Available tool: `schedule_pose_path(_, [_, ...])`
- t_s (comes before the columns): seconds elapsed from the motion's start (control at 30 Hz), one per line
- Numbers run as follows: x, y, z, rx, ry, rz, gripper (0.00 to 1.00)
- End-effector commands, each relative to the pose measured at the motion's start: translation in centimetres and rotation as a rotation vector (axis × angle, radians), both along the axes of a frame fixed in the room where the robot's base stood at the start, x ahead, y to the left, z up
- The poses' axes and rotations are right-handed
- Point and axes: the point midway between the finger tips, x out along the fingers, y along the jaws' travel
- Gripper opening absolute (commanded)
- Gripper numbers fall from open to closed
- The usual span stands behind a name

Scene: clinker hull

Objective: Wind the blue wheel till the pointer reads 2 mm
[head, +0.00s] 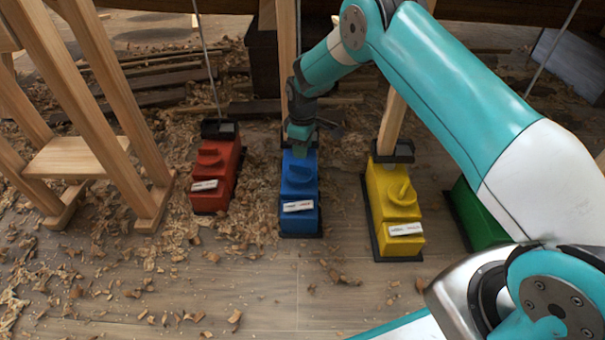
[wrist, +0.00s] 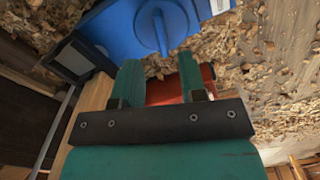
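The blue unit (head: 299,181) stands on the floor among shavings, with a white label (head: 298,206) on its near end.
A red unit (head: 213,178) stands left, a yellow unit (head: 396,208) right, and a green one (head: 481,215) is partly behind my arm. Wooden posts (wrist: 91,103) rise behind the units. A wooden trestle (head: 75,158) stands at far left. The front floor is open, with shavings.

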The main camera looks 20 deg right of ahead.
Motion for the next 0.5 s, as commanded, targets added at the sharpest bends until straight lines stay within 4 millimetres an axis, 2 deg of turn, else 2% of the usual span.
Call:
schedule_pose_path(0.03, [0.0,0.0,-2.0,0.000,0.001,0.000,0.38])
schedule_pose_path(0.2, [0.0,0.0,-5.4,0.000,0.000,0.000,0.38])
schedule_pose_path(0.33, [0.0,0.0,-7.1,0.000,0.000,0.000,0.38])
schedule_pose_path(0.5, [0.0,0.0,-8.0,0.000,-0.001,0.000,0.38])
